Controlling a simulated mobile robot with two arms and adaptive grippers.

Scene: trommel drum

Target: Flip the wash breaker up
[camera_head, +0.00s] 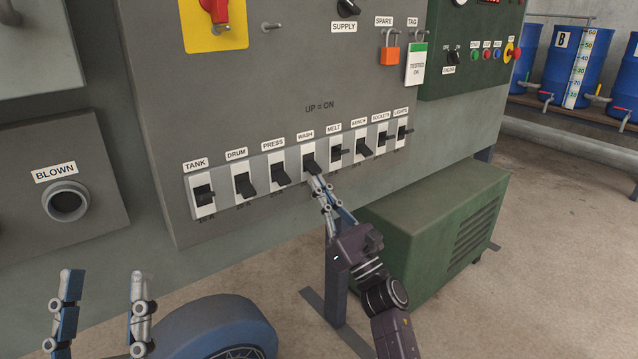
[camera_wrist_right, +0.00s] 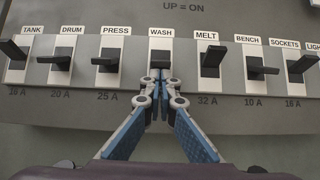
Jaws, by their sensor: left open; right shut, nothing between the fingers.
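The WASH breaker is a white plate (camera_head: 307,151) with a black lever, in the middle of a row of labelled breakers on the grey panel. It also shows in the right wrist view (camera_wrist_right: 161,56). My right gripper (camera_head: 317,183) is shut and empty, its fingertips at the lower part of the WASH lever. In the right wrist view the closed fingertips (camera_wrist_right: 160,80) partly cover the lever, so I cannot tell its exact tilt or whether they touch it. My left gripper (camera_head: 104,276) is open and empty, low at the left, away from the panel.
PRESS (camera_head: 273,159) and MELT (camera_head: 334,142) breakers stand close on either side of WASH. "UP = ON" is printed above the row. A green cabinet (camera_head: 430,215) stands below right, and a blue wheel-like object (camera_head: 215,325) lies low at the front. An orange padlock (camera_head: 390,56) hangs above.

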